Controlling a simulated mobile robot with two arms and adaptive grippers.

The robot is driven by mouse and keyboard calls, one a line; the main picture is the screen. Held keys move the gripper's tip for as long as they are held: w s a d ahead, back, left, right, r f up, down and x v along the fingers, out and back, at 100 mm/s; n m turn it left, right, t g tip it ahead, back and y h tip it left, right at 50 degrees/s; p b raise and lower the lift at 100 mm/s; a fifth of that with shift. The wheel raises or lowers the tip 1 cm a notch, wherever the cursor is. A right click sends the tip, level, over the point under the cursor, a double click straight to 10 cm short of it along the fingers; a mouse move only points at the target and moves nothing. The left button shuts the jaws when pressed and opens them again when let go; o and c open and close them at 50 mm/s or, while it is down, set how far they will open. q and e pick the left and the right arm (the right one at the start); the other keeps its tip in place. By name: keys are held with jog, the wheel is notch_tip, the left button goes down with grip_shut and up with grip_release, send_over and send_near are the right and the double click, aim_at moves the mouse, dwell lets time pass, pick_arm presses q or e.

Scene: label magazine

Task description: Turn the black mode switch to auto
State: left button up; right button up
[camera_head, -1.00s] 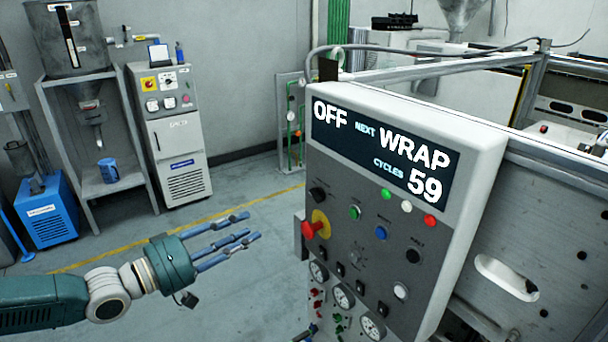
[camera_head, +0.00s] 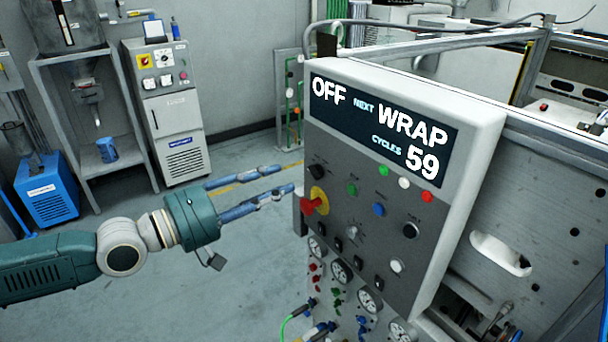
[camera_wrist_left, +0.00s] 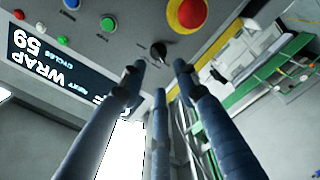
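The black mode switch (camera_head: 316,172) is a small round knob at the upper left of the grey control panel (camera_head: 345,245), under the display (camera_head: 380,130), which reads OFF, NEXT WRAP, CYCLES 59. In the left wrist view the panel is upside down, and the switch (camera_wrist_left: 158,51) shows just beyond the fingertips, roughly between the two outer ones. My left gripper (camera_head: 284,178) is left of the panel, its blue fingers spread and pointing at the switch. It looks empty and apart from the knob. In the left wrist view its fingers (camera_wrist_left: 159,70) are open. My right gripper does not show.
A red emergency stop (camera_head: 312,205) on a yellow ring sits just below the switch, close to the fingers. Coloured buttons, another black knob (camera_head: 410,230) and gauges (camera_head: 340,272) cover the panel. Hoses (camera_head: 292,322) stick out at its bottom. The floor left of the panel is clear.

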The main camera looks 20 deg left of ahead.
aim_at(312, 173)
pick_arm(q)
jog(key=p+x, duration=0.2)
jog(key=x, duration=0.1)
jog(key=p+x, duration=0.1)
jog(key=x, duration=0.1)
jog(key=shift+s+d+r+p, duration=0.1)
jog(key=shift+d+r+p, duration=0.15)
jog(key=shift+r+p, duration=0.1)
jog(key=shift+w+d+f+p, duration=0.3)
jog(key=shift+w+d+p, duration=0.1)
jog(key=shift+w+d, duration=0.3)
grip_shut()
